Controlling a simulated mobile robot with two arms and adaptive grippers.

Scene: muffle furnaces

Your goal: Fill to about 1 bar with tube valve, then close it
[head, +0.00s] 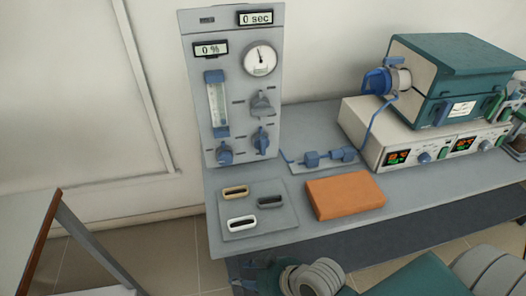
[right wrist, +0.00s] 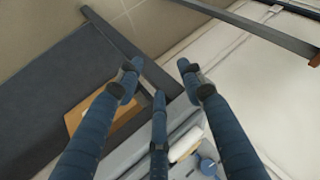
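A grey control panel (head: 205,100) stands at the back left of the bench. Its round pressure gauge (head: 260,59) has a dark needle pointing roughly upward; its scale is too small to read. Below are a grey knob (head: 262,103), a blue valve handle (head: 261,140) and a blue knob (head: 225,154). Two blue fittings (head: 312,159) sit on a thin tube beside the panel; I cannot tell which part is the tube valve. My right gripper (head: 258,278) is low, in front of the bench edge. In the right wrist view its fingers (right wrist: 160,82) are spread and empty. My left gripper is not visible.
A teal furnace (head: 440,75) stands on a white control unit (head: 380,135) at right. An orange block (head: 345,194) and a grey tray (head: 265,228) with several small boats lie near the bench front. A table (head: 30,235) stands at left.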

